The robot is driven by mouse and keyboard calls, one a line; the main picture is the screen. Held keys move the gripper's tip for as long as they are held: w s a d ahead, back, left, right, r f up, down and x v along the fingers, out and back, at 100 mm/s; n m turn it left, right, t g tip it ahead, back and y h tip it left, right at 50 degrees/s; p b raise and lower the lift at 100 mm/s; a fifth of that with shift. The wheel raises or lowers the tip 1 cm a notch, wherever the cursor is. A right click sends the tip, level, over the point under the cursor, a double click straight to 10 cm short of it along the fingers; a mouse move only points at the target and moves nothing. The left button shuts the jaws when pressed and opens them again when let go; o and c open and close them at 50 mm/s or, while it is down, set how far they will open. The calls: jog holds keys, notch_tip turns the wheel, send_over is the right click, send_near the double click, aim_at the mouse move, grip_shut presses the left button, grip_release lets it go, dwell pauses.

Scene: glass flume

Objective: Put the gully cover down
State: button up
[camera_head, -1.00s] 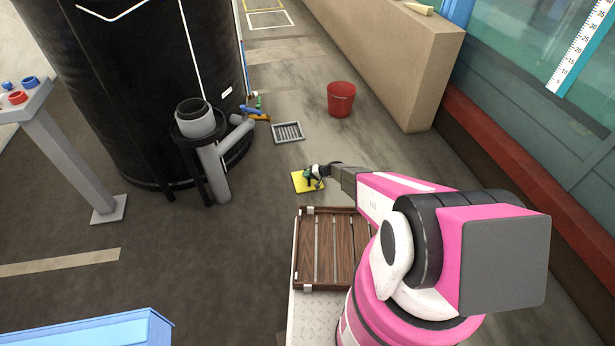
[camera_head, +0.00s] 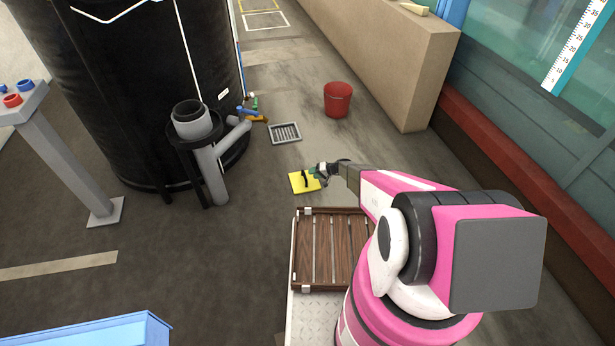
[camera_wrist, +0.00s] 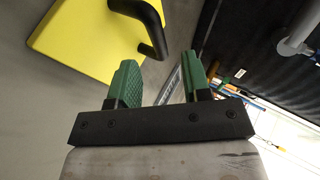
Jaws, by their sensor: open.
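The gully cover is a yellow square plate (camera_head: 298,184) with a black bar handle. In the head view it lies on the floor just beyond the slatted wooden deck. In the wrist view the yellow plate (camera_wrist: 72,35) fills the upper left, and its black handle (camera_wrist: 152,28) stands ahead of the fingers, apart from them. My gripper (camera_head: 318,171) is beside the cover, to the right of the handle. In the wrist view its green fingers (camera_wrist: 160,82) are spread with nothing between them. A grey floor grate (camera_head: 285,133) lies beyond the cover.
A red bucket (camera_head: 338,99) stands beyond and right of the grate. A large black tank (camera_head: 130,90) with a grey pipe (camera_head: 210,165) stands to the left. A beige wall (camera_head: 410,70) runs along the right. Floor between cover and grate is clear.

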jog(key=s+d+r+h, duration=0.4)
jog(key=s+d+r, duration=0.2)
jog(key=s+r, duration=0.5)
jog(key=s+d+r+g+h, duration=0.1)
jog(key=s+d+r+h, duration=0.2)
jog(key=r, duration=1.8)
jog(key=s+d+r+g+h, duration=0.1)
jog(key=s+d+r+h, duration=0.3)
jog(key=s+r, duration=1.2)
jog(key=s+d, duration=0.3)
jog(key=d, duration=0.1)
jog(key=shift+d+m+h, duration=0.3)
jog(key=shift+d+m, duration=0.1)
